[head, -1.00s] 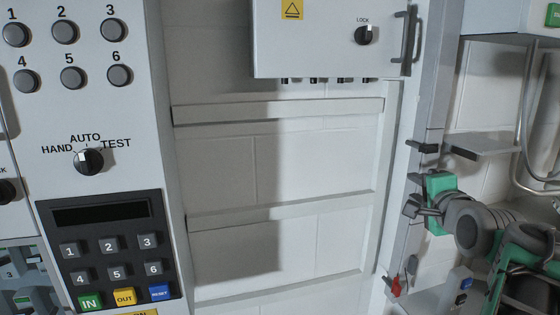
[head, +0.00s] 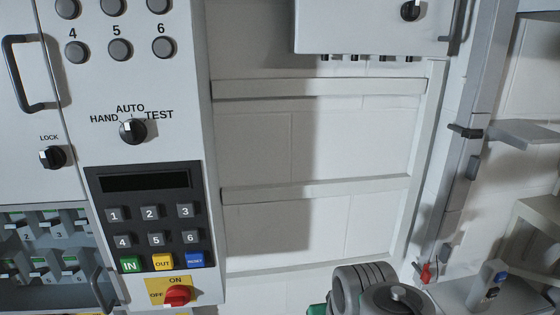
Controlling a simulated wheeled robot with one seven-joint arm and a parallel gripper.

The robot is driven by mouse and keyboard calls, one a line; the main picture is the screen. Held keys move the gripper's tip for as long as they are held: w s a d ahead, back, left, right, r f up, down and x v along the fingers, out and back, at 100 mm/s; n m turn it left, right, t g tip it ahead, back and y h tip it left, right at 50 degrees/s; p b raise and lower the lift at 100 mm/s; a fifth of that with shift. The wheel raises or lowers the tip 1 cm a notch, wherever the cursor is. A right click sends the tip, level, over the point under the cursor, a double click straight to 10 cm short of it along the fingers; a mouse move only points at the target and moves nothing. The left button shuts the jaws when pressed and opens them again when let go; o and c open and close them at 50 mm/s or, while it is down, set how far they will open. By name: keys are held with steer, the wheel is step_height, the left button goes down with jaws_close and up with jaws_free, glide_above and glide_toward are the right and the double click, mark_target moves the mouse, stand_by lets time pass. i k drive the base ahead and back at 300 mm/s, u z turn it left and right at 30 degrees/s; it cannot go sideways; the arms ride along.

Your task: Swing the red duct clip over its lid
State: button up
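The red duct clip (head: 427,272) is small and sits low on the grey vertical duct (head: 456,190), at the right of the head view. It appears to stick out at the duct's left edge. Its exact angle is too small to tell, but it does not visibly lie across the lid. Part of my arm (head: 372,290) shows at the bottom edge, left of and below the red clip. My gripper's fingers are not in the picture.
A dark clip (head: 465,131) crosses the duct higher up, and a grey piece (head: 472,168) sits below it. A shelf (head: 525,133) juts out at right. A small switch box (head: 490,284) stands right of the red clip. A control panel (head: 150,70) fills the left; the framed wall between is bare.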

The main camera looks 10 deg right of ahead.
mark_target(426, 275)
steer(key=u, duration=2.15)
steer(key=k, duration=0.65)
steer(key=z, duration=1.05)
